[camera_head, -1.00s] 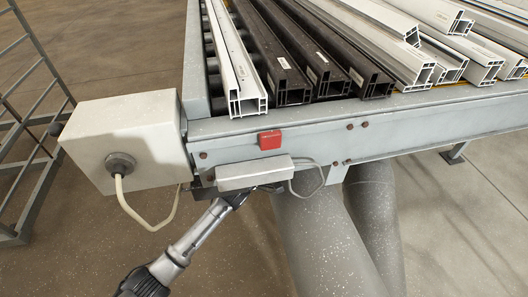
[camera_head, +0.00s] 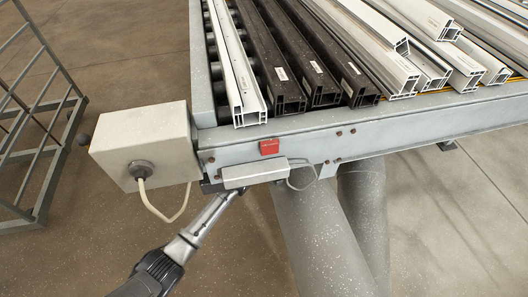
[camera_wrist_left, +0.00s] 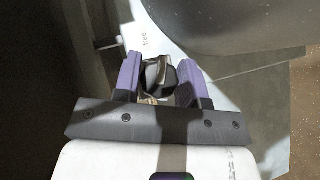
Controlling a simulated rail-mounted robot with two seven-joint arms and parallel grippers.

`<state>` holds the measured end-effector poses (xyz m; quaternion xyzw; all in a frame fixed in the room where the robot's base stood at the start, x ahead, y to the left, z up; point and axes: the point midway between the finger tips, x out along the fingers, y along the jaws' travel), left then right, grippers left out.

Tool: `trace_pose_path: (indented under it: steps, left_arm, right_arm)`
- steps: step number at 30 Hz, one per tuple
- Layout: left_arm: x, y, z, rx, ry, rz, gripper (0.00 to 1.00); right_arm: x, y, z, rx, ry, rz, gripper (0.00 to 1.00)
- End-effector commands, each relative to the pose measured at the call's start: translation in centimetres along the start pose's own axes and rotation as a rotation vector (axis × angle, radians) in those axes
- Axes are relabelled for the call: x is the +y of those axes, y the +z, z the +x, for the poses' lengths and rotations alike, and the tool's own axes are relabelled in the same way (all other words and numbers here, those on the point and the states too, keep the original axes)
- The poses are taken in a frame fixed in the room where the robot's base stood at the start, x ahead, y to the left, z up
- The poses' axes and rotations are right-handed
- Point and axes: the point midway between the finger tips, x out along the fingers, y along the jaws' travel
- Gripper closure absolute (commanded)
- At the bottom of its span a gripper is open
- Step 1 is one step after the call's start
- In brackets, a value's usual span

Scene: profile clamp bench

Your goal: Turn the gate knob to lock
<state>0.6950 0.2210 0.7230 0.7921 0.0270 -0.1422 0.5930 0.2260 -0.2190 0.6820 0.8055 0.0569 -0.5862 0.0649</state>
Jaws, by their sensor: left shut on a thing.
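The gate knob (camera_wrist_left: 158,76) is small and dark and sits on a pale panel (camera_wrist_left: 160,33) in the left wrist view. My left gripper (camera_wrist_left: 160,68) has its two purple fingers on either side of the knob and is shut on it. The knob's pointing direction is hard to tell. Small lettering shows on the panel beside it. In the head view my left arm comes up from the bottom, and its gripper end is mostly hidden beneath the small grey box (camera_head: 254,172) on the bench edge. The knob is hidden there. My right gripper is not in view.
A cabled light box (camera_head: 142,145) juts out at left. Black and white profiles (camera_head: 290,80) lie on top. Thick grey legs (camera_head: 310,235) stand close to my arm. A wire rack (camera_head: 40,150) stands far left.

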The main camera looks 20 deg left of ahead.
Motion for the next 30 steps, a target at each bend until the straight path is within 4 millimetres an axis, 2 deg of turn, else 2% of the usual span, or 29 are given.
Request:
trace_pose_path:
  steps: [2, 3, 9, 16, 20, 23, 30]
  left_arm:
    - [-0.1, 0.0, 0.0, 0.000, -0.001, 0.001, 0.86]
    - [-0.1, 0.0, 0.0, 0.000, -0.001, 0.001, 0.58]
    - [-0.1, 0.0, 0.0, 0.000, -0.001, 0.001, 0.40]
    - [0.0, 0.0, -0.1, 0.000, 0.000, 0.001, 0.40]
    - [0.2, 0.0, -0.8, -0.001, -0.001, 0.000, 0.40]
    - [-0.1, 0.1, -2.1, -0.001, -0.003, -0.001, 0.40]
    - [-1.1, 0.3, -6.5, -0.001, -0.004, 0.000, 0.40]
  right_arm:
    - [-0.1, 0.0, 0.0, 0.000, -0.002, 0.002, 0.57]
    - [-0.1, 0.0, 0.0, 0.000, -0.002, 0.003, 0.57]
    - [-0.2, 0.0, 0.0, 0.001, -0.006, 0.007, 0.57]
    - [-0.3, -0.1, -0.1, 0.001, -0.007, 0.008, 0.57]
    - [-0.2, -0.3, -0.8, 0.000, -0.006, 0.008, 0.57]
    - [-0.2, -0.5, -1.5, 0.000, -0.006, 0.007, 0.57]
    - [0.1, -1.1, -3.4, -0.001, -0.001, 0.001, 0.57]
